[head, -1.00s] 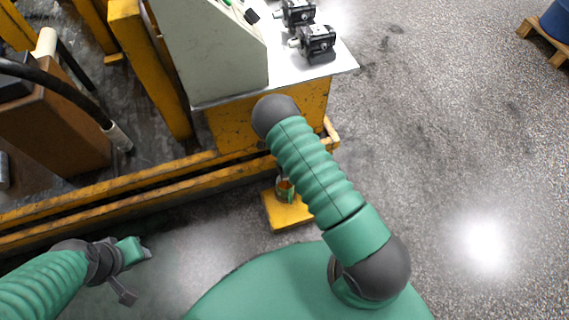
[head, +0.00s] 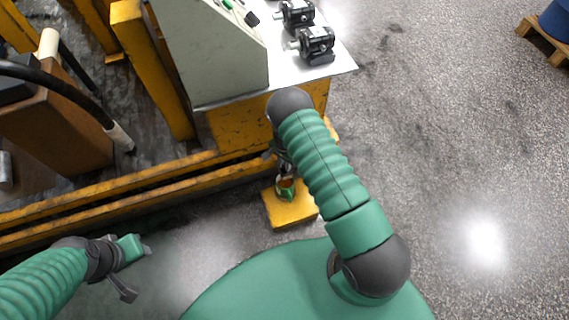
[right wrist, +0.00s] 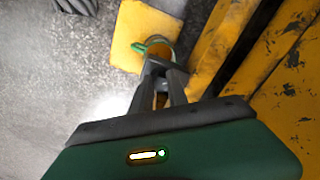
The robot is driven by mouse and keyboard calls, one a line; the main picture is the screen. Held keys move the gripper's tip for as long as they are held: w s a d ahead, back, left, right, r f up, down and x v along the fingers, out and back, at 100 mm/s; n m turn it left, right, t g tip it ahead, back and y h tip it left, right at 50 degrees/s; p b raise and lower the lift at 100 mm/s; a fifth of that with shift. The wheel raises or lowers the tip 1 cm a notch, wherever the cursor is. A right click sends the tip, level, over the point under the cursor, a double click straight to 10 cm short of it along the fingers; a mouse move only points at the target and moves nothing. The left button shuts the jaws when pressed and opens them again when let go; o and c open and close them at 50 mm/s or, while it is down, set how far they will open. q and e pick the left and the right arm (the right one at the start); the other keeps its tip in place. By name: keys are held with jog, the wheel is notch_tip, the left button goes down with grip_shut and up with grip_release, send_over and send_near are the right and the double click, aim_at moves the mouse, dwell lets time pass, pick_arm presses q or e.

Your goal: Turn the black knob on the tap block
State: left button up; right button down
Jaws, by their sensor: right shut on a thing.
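The tap block (head: 289,211) is a yellow base low on the floor, with a round metal and green fitting (head: 285,188) on it. The right wrist view shows the yellow base (right wrist: 141,30) and green piece (right wrist: 150,44) too. My right gripper (right wrist: 160,66) reaches down to the fitting, its fingers close together and shut on the black knob, which they mostly hide. In the head view this gripper (head: 281,168) is partly covered by my arm. My left gripper (head: 140,272) is open and empty at lower left, fingers apart, far from the block.
Yellow rails (head: 110,194) run along the floor just behind the block. A grey panel (head: 220,50) and white tabletop (head: 330,66) with black valve-like parts (head: 316,42) stand above and behind. Open floor (head: 440,150) lies to the right.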

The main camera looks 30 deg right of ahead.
jog(key=shift+w+d, duration=0.1)
jog(key=shift+d, duration=0.2)
jog(key=c, duration=1.6)
grip_release()
jog(key=shift+c, duration=0.2)
jog(key=o, duration=0.3)
jog(key=shift+o, duration=0.2)
jog(key=shift+a, duration=0.1)
jog(key=shift+r, duration=0.35)
notch_tip(320, 180, up, 16)
jog(key=p, duration=0.6)
